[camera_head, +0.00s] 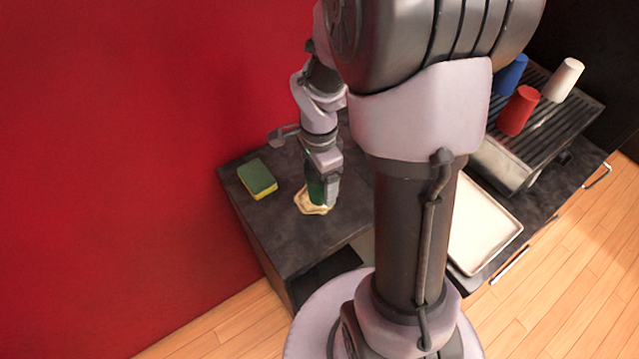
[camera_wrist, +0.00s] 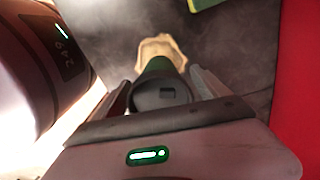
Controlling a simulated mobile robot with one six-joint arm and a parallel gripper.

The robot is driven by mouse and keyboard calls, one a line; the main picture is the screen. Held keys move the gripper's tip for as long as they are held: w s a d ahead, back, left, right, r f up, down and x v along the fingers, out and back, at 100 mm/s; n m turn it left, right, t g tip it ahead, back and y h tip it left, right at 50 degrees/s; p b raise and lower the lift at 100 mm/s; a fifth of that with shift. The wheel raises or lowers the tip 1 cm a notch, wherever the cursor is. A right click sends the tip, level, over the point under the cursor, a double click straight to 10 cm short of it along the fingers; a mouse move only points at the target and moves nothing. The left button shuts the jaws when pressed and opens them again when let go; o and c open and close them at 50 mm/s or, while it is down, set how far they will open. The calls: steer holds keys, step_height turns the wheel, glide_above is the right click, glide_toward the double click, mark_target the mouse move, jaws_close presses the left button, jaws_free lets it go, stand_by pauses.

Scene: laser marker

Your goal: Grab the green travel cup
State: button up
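The green travel cup (camera_head: 316,191) stands on a tan, irregularly edged cloth or mat (camera_head: 304,206) on the dark counter. In the wrist view I look down on the cup's dark lid (camera_wrist: 160,95), with a strip of green body beyond it. My gripper (camera_wrist: 161,78) is around the cup, one finger on each side. The fingers look open, with small gaps to the cup, though contact lower down is hidden. In the head view my gripper (camera_head: 322,185) hides part of the cup.
A green and yellow sponge (camera_head: 257,179) lies left of the cup, near the red wall (camera_head: 110,150). A machine (camera_head: 510,160) with blue (camera_head: 511,74), red (camera_head: 519,111) and white (camera_head: 563,80) cups stands at right. A pale tray (camera_head: 485,228) lies before it.

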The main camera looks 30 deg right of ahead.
steer(key=c, duration=0.7)
steer(key=shift+r, duration=0.1)
